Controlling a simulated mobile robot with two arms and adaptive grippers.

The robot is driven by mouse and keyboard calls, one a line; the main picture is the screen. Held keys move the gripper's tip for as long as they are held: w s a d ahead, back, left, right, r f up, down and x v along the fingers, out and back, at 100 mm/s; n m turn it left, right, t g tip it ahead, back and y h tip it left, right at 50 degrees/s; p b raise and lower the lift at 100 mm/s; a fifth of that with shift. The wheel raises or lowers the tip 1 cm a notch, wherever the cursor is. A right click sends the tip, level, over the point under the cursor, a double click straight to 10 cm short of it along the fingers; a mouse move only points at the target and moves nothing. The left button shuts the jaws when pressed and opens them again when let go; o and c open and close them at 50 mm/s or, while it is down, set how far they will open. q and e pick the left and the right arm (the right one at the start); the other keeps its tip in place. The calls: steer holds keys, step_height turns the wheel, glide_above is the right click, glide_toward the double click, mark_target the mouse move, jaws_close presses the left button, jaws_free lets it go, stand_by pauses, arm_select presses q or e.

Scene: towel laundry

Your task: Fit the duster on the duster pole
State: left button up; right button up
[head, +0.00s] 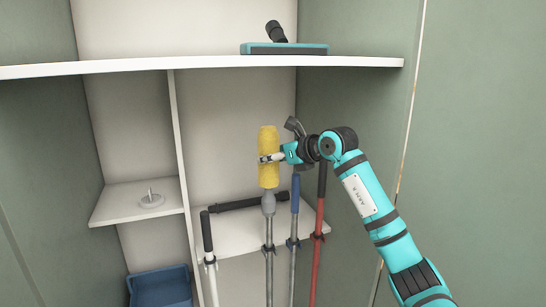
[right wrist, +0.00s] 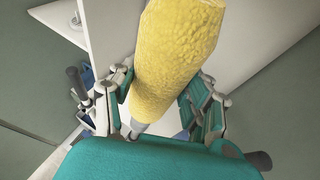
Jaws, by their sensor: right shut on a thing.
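The yellow fuzzy duster (head: 269,145) stands upright in the head view, and it fills the upper middle of the right wrist view (right wrist: 172,60). My right gripper (head: 272,158) is shut on the duster, with fingers on both sides of it. The duster pole (head: 269,255) is a grey upright pole with a thicker grey top directly below the duster. The duster's lower end appears to meet the pole top; I cannot tell whether it is seated on it. In the right wrist view a grey piece shows below the duster. My left gripper is not in view.
A blue-handled pole (head: 295,195), a red pole (head: 320,215) and a black-gripped white pole (head: 208,235) stand close by. A teal brush head (head: 285,48) lies on the upper shelf (head: 150,65). A blue bin (head: 160,287) is at lower left.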

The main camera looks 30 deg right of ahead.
steer(key=shift+f, duration=0.15)
steer(key=o, duration=1.7)
steer(key=a+b+v, duration=0.1)
steer(key=b+v, duration=0.1)
steer(key=v, duration=0.5)
steer(key=shift+d, duration=0.45)
steer(key=shift+f, duration=0.15)
